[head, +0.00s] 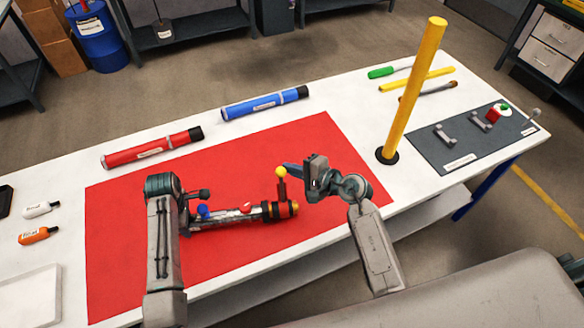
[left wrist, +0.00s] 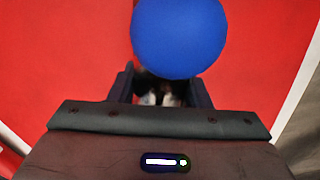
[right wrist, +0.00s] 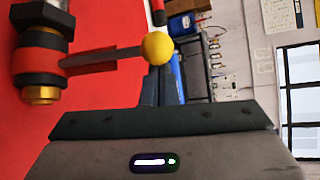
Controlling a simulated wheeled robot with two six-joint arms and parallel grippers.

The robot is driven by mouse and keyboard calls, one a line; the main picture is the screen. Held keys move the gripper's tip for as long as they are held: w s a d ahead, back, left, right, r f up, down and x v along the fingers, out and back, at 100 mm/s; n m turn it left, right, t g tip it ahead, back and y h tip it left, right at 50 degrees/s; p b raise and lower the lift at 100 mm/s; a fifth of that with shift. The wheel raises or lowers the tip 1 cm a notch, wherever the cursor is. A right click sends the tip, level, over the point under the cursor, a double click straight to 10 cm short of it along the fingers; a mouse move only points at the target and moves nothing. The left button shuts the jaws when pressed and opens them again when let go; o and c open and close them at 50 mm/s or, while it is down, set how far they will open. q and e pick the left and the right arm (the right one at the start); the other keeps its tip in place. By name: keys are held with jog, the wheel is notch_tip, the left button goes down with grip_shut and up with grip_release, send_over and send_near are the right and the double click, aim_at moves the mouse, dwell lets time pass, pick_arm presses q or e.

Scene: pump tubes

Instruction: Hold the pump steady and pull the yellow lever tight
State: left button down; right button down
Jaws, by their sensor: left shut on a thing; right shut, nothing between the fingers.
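A blue ball knob (head: 202,209) is near the left end, a red knob (head: 246,206) between. My left gripper (left wrist: 160,92) is shut on the pump near the blue knob, which partly hides the grip. My right gripper (head: 290,169) is shut and empty, its fingertips close beside the yellow knob; contact is unclear.
A red tube (head: 150,148) and a blue tube (head: 265,103) lie behind the mat. A tall yellow post (head: 412,90) stands right of it. A grey mat (head: 445,135) with small parts is at the far right. The red mat (head: 130,240) is otherwise mostly clear.

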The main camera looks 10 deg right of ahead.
jog(key=shift+s, duration=0.1)
jog(key=shift+s+r, duration=0.1)
jog(key=shift+s, duration=0.3)
pick_arm(q)
jog(key=shift+w, duration=0.1)
jog(key=shift+d, duration=0.1)
pick_arm(e)
jog(key=s+f, duration=0.1)
jog(key=s, duration=0.9)
jog(key=shift+a+f, duration=0.15)
jog(key=shift+a, duration=0.25)
